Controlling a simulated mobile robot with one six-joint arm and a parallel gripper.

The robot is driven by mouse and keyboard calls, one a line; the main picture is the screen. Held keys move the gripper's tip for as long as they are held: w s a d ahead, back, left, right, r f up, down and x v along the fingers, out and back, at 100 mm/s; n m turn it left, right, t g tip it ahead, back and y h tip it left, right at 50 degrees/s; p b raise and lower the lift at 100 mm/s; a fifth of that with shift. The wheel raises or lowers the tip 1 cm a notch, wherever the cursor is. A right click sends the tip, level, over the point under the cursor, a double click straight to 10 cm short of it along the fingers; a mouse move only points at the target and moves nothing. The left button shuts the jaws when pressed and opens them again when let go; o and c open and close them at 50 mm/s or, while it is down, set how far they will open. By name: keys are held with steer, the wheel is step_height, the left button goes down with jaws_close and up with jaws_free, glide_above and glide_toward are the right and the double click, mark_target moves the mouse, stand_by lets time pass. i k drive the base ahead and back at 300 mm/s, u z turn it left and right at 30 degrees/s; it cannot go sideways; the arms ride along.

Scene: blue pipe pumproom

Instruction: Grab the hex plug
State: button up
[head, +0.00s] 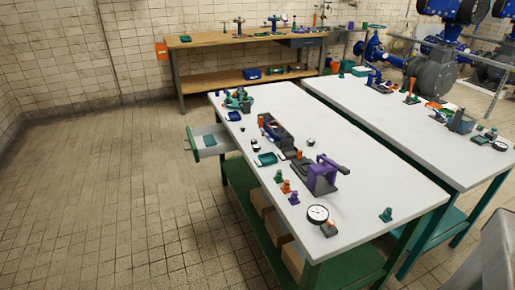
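I cannot tell for sure which piece is the hex plug, as the parts are small at this distance. Several small upright fittings stand on the near white-topped table (370,180). A green fitting (278,176), an orange fitting (286,186) and a purple fitting (294,198) form a row by its left edge. A teal fitting (386,215) stands alone near the front right. A small dark and pale round piece (311,141) lies near the middle. My gripper is not in view.
A purple clamp-like device (322,175), a round gauge (318,214) and a dark tray (275,132) occupy the near table. A drawer (208,142) sticks out on its left. A second white table (410,130) stands right. The tiled floor (100,200) is clear at left.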

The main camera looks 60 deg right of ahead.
mark_target(256, 148)
steer(key=u, duration=0.05)
steer(key=i, duration=0.95)
steer(key=z, duration=0.05)
